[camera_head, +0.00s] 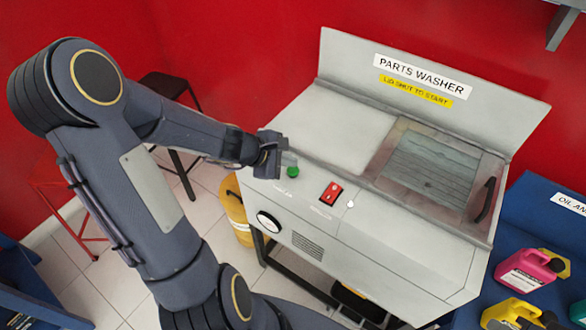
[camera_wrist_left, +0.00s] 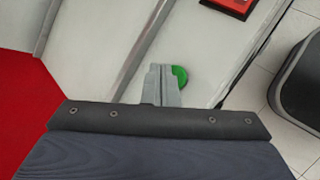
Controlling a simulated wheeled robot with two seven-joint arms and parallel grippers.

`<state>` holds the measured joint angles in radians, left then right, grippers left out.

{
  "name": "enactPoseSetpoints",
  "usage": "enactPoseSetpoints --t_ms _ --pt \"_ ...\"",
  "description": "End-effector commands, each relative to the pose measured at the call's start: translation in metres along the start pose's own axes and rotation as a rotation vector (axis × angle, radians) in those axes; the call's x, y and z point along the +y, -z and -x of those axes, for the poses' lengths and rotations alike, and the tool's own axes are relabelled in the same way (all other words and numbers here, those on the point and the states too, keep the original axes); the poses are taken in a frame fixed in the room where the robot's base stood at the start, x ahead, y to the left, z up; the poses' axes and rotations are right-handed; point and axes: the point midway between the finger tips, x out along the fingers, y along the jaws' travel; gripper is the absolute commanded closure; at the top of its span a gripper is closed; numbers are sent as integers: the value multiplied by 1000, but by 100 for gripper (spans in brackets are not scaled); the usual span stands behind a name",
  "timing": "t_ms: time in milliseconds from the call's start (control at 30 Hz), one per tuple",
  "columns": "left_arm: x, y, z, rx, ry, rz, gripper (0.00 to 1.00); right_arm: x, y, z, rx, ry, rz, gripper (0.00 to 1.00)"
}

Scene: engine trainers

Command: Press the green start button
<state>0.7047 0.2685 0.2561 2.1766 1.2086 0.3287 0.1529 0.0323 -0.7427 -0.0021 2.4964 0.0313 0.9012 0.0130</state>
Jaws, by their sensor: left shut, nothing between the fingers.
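The green start button (camera_head: 292,172) sits on the sloped front panel of the grey parts washer (camera_head: 330,127), left of a red switch (camera_head: 331,193). My left gripper (camera_head: 279,158) is shut and empty, just left of and close to the button. In the left wrist view the shut fingers (camera_wrist_left: 163,82) partly overlap the green button (camera_wrist_left: 180,76), whose right part shows. I cannot tell whether the fingertips touch it. My right gripper is not in view.
The washer's lid with a window (camera_head: 428,165) and a dark handle (camera_head: 486,199) is shut. A blue bench with pink (camera_head: 528,271) and yellow bottles stands at the right. A yellow container (camera_head: 236,208) stands beside the washer.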

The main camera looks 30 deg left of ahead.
Motion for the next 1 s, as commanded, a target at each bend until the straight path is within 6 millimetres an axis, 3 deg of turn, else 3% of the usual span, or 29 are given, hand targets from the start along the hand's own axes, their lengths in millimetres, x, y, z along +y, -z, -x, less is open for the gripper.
enactPoseSetpoints --t_ms 1000 --pt "-4 4 -5 0 0 0 100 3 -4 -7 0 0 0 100"
